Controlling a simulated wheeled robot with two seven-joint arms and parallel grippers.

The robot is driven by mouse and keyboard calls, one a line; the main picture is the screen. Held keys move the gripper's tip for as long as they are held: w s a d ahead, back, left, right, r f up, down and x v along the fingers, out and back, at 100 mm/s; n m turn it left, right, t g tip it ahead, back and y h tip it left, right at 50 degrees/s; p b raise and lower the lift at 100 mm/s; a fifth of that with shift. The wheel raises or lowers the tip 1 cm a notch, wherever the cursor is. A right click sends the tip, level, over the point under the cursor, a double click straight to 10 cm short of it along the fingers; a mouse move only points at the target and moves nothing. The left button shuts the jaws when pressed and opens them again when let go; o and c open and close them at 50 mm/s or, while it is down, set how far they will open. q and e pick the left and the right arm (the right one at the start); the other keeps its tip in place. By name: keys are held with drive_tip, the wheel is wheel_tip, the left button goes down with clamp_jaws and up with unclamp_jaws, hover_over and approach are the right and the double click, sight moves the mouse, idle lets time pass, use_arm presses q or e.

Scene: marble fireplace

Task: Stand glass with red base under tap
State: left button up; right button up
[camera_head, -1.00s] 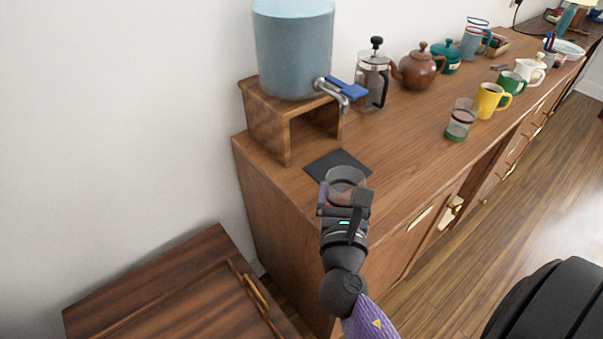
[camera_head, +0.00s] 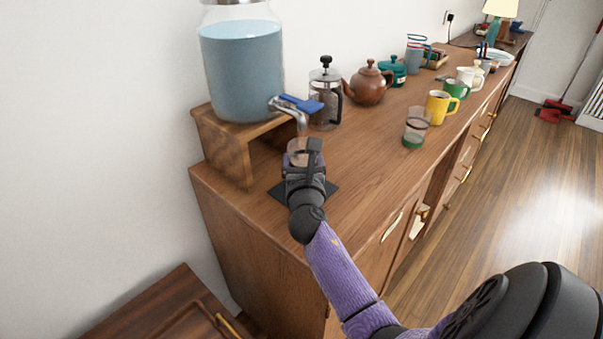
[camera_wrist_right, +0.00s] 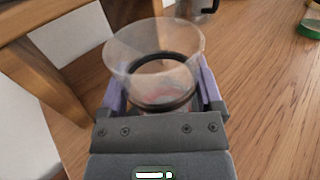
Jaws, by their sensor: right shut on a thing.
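My right gripper (camera_head: 305,163) is shut on a clear glass (camera_head: 298,150) and holds it upright just below the tap (camera_head: 297,108), slightly to its front. In the right wrist view the glass (camera_wrist_right: 154,55) stands between the purple-edged fingers, with a dark band around it and a faint reddish tint low down; its base is mostly hidden by the gripper. The tap has a blue lever and a metal spout and comes from the blue water dispenser (camera_head: 243,68). I cannot tell whether the glass touches the counter. My left gripper is not in view.
The dispenser stands on a wooden riser (camera_head: 228,150). A dark mat (camera_head: 331,188) lies under my right gripper. A French press (camera_head: 325,95) stands behind the tap. A green-based glass (camera_head: 415,128), a yellow mug (camera_head: 440,106) and a brown teapot (camera_head: 369,83) stand further right on the counter.

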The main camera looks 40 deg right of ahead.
wheel_tip(320, 180, down, 2)
drive_tip(key=shift+f+b, duration=0.15)
drive_tip(key=shift+b, duration=0.2)
drive_tip(key=shift+r+p, duration=0.3)
drive_tip(key=shift+r, duration=0.05)
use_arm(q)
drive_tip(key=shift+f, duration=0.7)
use_arm(e)
drive_tip(key=shift+f, duration=0.1)
drive_tip(key=o, duration=1.2)
drive_tip(key=shift+s+a, duration=0.1)
drive_tip(key=shift+a, duration=0.05)
drive_tip(key=p+v, duration=0.2)
drive_tip(key=v, duration=0.9)
drive_tip(key=shift+s+a, duration=0.1)
drive_tip(key=shift+s, duration=0.05)
drive_tip(key=shift+s+a, duration=0.15)
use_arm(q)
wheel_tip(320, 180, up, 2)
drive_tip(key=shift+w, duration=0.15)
